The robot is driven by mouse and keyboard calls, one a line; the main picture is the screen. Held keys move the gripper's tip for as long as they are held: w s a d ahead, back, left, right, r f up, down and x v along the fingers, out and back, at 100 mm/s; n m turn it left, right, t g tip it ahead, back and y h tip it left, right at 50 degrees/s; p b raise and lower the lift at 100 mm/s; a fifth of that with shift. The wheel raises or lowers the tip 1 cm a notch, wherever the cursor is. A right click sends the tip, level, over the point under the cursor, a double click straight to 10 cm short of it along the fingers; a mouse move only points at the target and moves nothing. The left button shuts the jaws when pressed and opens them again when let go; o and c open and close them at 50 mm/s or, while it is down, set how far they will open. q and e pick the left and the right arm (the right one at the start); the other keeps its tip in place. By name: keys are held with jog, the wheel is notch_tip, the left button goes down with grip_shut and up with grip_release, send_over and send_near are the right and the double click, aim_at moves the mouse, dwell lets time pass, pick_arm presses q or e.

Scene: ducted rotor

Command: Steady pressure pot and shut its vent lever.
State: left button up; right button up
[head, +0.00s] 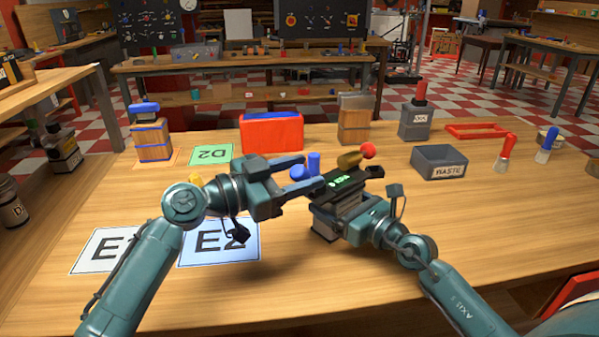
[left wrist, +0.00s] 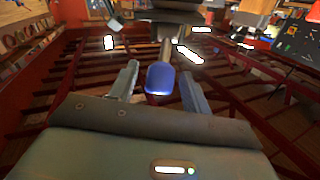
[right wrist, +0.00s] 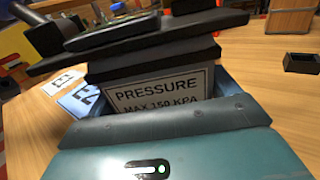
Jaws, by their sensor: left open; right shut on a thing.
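The pressure pot (head: 352,180) stands on the table, with a dark top, a green display and a grey body. Its label, "PRESSURE MAX 150 KPA", shows in the right wrist view (right wrist: 158,88). My right gripper (head: 340,216) is shut on the pot's body from the right. A blue knob (head: 313,162) stands at the pot's left side; I take it for the vent lever's end. My left gripper (head: 308,174) is open around it. In the left wrist view the blue knob (left wrist: 161,78), on a metal stem, lies between the parted fingers; contact is unclear.
A brass piece with a red knob (head: 368,150) is at the pot's far side. A grey WASTE bin (head: 440,162) stands to the right, a red box (head: 271,133) behind. E2 (head: 219,243) and D2 (head: 211,155) cards lie left. The front table area is clear.

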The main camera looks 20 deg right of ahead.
pick_arm(q)
jog(key=shift+d, duration=0.1)
jog(key=shift+c, duration=0.5)
grip_shut()
